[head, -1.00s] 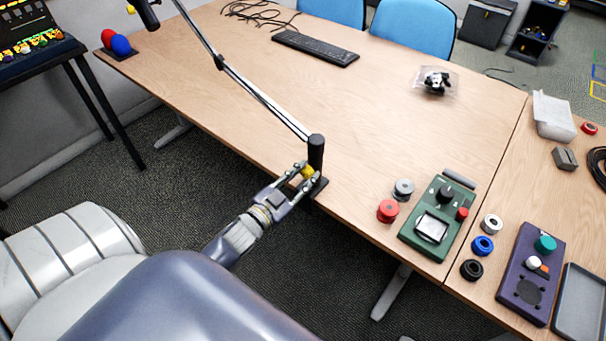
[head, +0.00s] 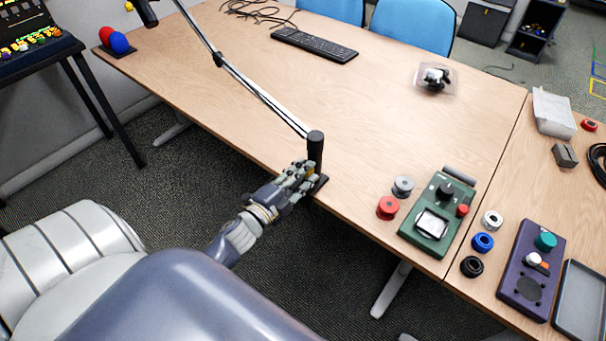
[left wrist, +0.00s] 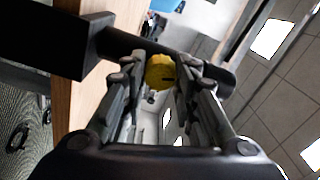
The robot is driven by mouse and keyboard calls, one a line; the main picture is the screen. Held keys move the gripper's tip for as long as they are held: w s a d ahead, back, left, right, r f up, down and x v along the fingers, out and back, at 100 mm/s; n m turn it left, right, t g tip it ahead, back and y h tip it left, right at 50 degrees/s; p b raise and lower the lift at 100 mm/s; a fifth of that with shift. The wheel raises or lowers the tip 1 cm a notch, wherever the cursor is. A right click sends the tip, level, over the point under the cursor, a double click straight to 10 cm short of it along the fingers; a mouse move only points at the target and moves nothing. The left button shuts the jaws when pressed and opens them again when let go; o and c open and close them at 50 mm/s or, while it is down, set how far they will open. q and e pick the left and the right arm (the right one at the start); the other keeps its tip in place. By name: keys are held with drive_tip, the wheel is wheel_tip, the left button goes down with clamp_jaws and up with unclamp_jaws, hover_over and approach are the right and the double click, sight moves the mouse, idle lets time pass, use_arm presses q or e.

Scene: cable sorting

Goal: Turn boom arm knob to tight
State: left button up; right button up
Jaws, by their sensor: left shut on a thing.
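The boom arm (head: 262,94) is a thin metal arm that rises from a black post (head: 315,149) clamped at the table's front edge. Its yellow knob (left wrist: 160,71) sits on the post and has a dark mark on its face. In the head view the knob is mostly hidden by my gripper. My left gripper (head: 306,172) is at the post, with its fingers on either side of the knob. In the left wrist view the gripper (left wrist: 161,78) is shut on the knob. My right gripper is not in view.
A red spool (head: 388,208), a grey spool (head: 403,186) and a green device (head: 438,215) stand right of the post on the wooden table (head: 370,110). A keyboard (head: 314,46) lies at the back. The table's middle is clear.

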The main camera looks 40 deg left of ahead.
use_arm(q)
drive_tip(key=shift+f+m+b, duration=0.1)
drive_tip(key=shift+m+b, duration=0.3)
drive_tip(key=shift+m, duration=1.5)
drive_tip(key=o, duration=1.1)
drive_tip(key=shift+s, duration=0.15)
drive_tip(key=s, duration=0.7)
drive_tip(key=s+a, duration=0.1)
drive_tip(key=s, duration=0.3)
drive_tip(key=shift+s, duration=0.35)
